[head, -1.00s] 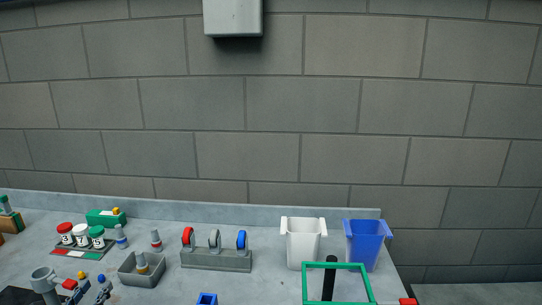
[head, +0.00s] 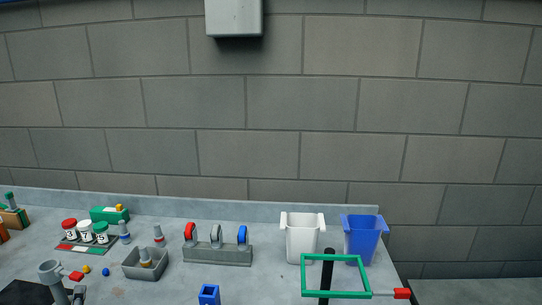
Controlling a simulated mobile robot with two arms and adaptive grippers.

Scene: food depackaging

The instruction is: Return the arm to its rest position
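Neither of my grippers shows clearly in the head view. A grey post with a round head (head: 50,270) stands at the lower left edge of the picture; I cannot tell whether it is part of my arm. A small dark piece beside its foot is cut off by the bottom edge and cannot be made out.
The grey worktop (head: 170,288) holds numbered jars (head: 85,232), a grey box (head: 145,265), a rack with rings (head: 217,256), a white bin (head: 301,240), a blue bin (head: 362,240), a green frame (head: 337,295) and a blue block (head: 209,294). A grey wall box (head: 233,17) hangs above.

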